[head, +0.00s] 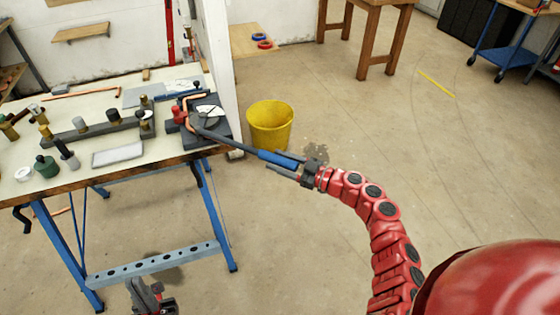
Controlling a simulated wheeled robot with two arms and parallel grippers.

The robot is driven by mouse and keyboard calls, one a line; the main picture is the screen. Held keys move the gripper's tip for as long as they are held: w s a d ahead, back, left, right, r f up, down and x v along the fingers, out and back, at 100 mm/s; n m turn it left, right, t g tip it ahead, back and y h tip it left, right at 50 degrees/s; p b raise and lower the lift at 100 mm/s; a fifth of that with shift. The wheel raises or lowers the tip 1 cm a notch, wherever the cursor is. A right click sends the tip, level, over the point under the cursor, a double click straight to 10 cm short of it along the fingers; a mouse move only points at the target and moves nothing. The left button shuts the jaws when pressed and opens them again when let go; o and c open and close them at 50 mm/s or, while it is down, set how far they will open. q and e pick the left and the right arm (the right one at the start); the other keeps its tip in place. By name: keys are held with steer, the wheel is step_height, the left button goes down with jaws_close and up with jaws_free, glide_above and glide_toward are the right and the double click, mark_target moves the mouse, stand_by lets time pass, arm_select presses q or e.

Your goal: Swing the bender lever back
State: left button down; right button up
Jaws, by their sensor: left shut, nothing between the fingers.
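The pipe bender (205,115) sits at the right end of the workbench, with a dark base, a pale round dial and a red part on its left. A bent copper pipe runs through it. Its lever (232,142) sticks out to the right past the bench edge and ends in a blue handle (272,157). My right gripper (283,164) is at the handle's outer end, its fingers open on either side of it; a gap shows beside the lower finger. My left gripper (148,294) is shut and empty, low in front of the bench.
A white wall end (222,60) stands behind the bender. A yellow bucket (270,125) stands on the floor beyond the lever.

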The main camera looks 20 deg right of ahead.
jaws_close()
stand_by(1.1)
